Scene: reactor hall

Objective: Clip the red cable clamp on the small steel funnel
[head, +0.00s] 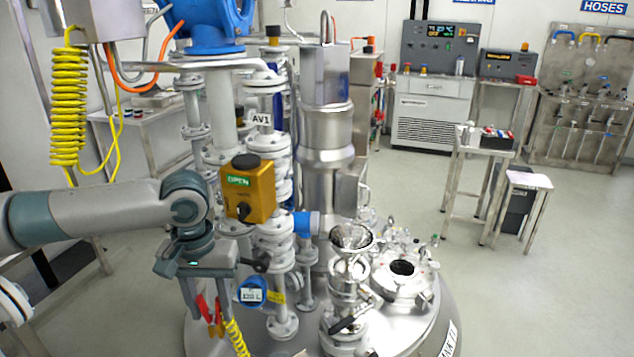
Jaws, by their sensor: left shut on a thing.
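My left gripper (207,298) hangs fingers-down at the lower left of the head view, in front of the pipework. It is shut on the red cable clamp (203,309), whose red handles show below the fingers. A yellow coiled cable runs down from the clamp out of the bottom of the picture. The clamp's jaws are partly hidden and hard to make out. The small steel funnel (351,237) stands upright, mouth up, on top of a valve fitting on the vessel lid, to the right of the gripper and apart from it. My right gripper is out of view.
The yellow valve actuator (248,190), flanged pipes (283,325) and a blue gauge (252,292) crowd the space beside the gripper. A tall steel column (327,130) rises behind the funnel. An open round port (402,268) lies right of the funnel. Floor (500,290) at right is clear.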

